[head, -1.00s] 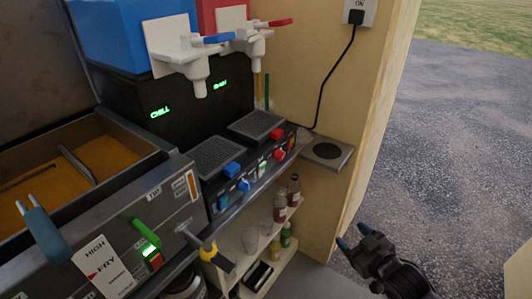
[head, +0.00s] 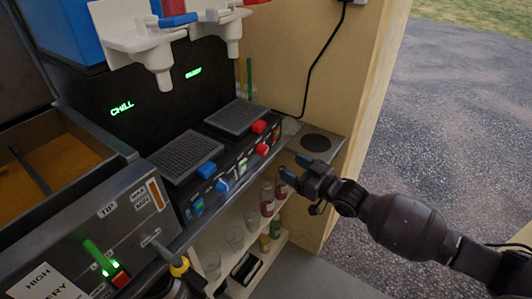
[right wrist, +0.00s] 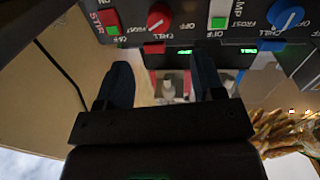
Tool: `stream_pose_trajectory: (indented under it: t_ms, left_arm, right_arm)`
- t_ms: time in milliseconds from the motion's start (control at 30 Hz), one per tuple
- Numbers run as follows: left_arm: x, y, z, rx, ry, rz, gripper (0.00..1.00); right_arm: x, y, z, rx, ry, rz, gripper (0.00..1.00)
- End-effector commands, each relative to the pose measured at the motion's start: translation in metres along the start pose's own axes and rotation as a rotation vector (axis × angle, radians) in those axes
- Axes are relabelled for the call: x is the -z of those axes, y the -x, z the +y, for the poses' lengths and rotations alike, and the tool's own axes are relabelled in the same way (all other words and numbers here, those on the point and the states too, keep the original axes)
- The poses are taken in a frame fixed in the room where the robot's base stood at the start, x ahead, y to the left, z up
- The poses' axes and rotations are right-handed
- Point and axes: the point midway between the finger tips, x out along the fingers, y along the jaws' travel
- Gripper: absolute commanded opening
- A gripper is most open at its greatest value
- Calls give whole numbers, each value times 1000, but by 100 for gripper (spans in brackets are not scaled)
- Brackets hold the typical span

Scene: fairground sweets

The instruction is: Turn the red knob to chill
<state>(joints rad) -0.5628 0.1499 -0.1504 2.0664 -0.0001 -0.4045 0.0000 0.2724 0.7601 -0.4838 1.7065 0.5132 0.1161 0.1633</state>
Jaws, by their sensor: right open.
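The red knob (head: 262,149) is on the black front panel of the drinks machine, toward its right end. It also shows at the top of the right wrist view (right wrist: 159,17), with labels OFF, FROST and CHILL printed around it. I cannot tell for sure which label it points at. My right gripper (head: 295,168) is open and empty, in front of the panel and to the right of the knob, apart from it. In the right wrist view its two dark blue fingers (right wrist: 163,80) stand apart below the knob. My left gripper is not in view.
A blue knob (head: 223,186) sits farther left on the panel. The left green display (head: 122,108) reads CHILL; the right one (head: 194,71) is too blurred to read. White taps (head: 155,60) hang above the drip trays. A shelf (head: 316,144) with a dark disc is right of the panel.

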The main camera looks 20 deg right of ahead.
Motion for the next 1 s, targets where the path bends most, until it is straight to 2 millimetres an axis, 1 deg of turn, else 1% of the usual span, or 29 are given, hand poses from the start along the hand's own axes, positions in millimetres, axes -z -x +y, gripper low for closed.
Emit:
stream_pose_trajectory:
  t_ms: [100,300,500,700,967,1000]
  left_arm:
    - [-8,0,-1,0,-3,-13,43]
    - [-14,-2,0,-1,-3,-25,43]
    - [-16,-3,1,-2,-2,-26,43]
    - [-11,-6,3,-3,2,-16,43]
    - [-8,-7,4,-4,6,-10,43]
    - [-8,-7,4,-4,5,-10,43]
  right_arm:
    - [-2,-21,-1,1,-1,1,62]
    - [-2,-55,0,0,0,-1,62]
    - [-3,-80,0,0,1,-3,62]
    - [-2,-91,0,0,2,-4,62]
    - [-1,-92,0,0,2,-3,62]
    - [-1,-92,0,0,2,-3,60]
